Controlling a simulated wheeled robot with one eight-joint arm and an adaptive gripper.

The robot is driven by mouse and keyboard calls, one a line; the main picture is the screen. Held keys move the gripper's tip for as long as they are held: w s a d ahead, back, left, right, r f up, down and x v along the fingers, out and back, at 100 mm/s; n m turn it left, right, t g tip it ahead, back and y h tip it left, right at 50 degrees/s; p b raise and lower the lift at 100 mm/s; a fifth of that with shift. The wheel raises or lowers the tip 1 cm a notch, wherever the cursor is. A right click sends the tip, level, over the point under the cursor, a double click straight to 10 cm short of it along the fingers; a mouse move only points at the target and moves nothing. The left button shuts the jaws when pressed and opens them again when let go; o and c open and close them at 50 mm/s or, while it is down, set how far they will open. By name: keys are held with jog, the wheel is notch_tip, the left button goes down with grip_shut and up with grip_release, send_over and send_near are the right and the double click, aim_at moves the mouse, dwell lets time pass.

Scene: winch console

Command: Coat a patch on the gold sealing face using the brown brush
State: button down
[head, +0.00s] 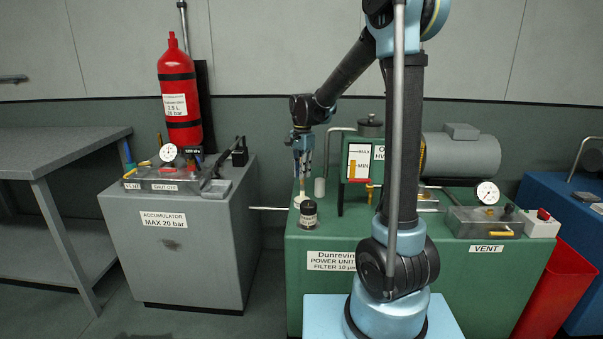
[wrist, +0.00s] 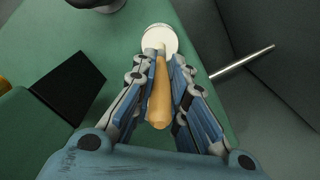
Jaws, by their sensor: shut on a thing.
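The brush, with a tan-brown wooden handle (wrist: 158,95), is between the two blue fingers of my gripper (wrist: 160,85) in the wrist view. My gripper is shut on it. In the head view my gripper (head: 302,153) points down above the left end of the green power unit, and the handle shows thinly below it. The brush's lower end is at a small cream-white pot (head: 300,200), which shows as a round white shape (wrist: 160,38) in the wrist view. The bristles are hidden. I cannot make out a gold sealing face in either view.
The green power unit (head: 335,285) carries a level gauge (head: 359,162) close right of my gripper. A grey accumulator cabinet (head: 180,255) stands to the left, with a pipe between.

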jog(key=shift+f, duration=0.5)
dwell(1.5)
jog(key=shift+r, duration=0.15)
jog(key=shift+r, duration=3.4)
